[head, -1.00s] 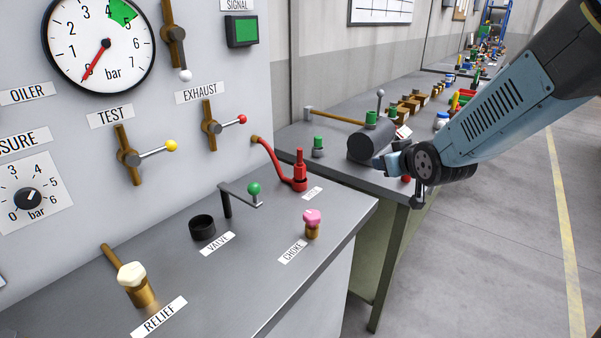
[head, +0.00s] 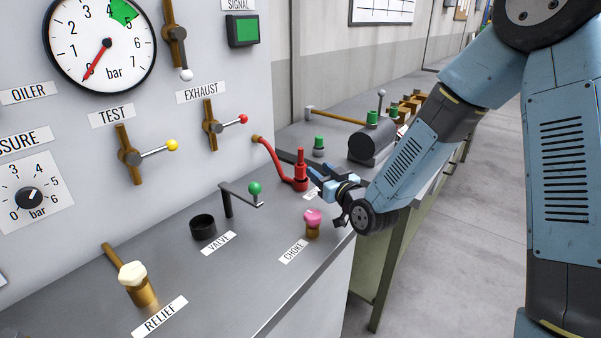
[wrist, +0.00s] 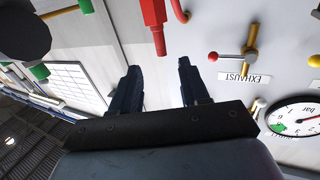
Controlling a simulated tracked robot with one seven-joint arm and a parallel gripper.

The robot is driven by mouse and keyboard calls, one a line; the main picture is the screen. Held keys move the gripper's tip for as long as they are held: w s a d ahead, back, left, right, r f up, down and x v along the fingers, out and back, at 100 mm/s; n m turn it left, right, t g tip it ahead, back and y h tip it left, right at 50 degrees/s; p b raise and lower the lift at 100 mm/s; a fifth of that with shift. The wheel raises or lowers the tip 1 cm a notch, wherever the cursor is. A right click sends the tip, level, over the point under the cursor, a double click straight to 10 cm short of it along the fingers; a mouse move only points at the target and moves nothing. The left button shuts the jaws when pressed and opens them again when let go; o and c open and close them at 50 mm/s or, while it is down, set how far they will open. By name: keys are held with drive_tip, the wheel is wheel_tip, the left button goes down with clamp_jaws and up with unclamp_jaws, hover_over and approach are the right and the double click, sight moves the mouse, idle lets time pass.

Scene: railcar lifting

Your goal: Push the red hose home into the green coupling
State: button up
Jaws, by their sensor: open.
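The red hose (head: 270,155) runs from a brass stub on the panel down to an upright red fitting (head: 300,170) at the bench's back corner. In the wrist view the red fitting (wrist: 153,22) hangs inverted just beyond the fingertips. My gripper (head: 308,166) is open beside this fitting; its two dark fingers (wrist: 159,64) hold nothing. A green-topped piece on a grey base (head: 319,146) stands on the rear bench. I cannot tell which is the green coupling.
The pink choke knob (head: 313,218) stands close below my wrist. A green-knobbed lever (head: 254,189) and a black ring (head: 203,227) are to the left. The dark cylinder (head: 372,142) lies on the rear bench.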

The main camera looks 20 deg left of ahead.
sight(302, 159)
drive_tip(key=x, duration=0.6)
drive_tip(key=shift+w+a+f, duration=0.1)
drive_tip(key=shift+w+a, duration=0.05)
drive_tip(key=x, duration=0.3)
drive_tip(key=shift+w+a+f, duration=0.2)
drive_tip(key=shift+w+f, duration=0.1)
drive_tip(key=shift+f, duration=0.05)
drive_tip(key=shift+w+a, duration=0.45)
drive_tip(key=shift+a, duration=0.05)
clamp_jaws()
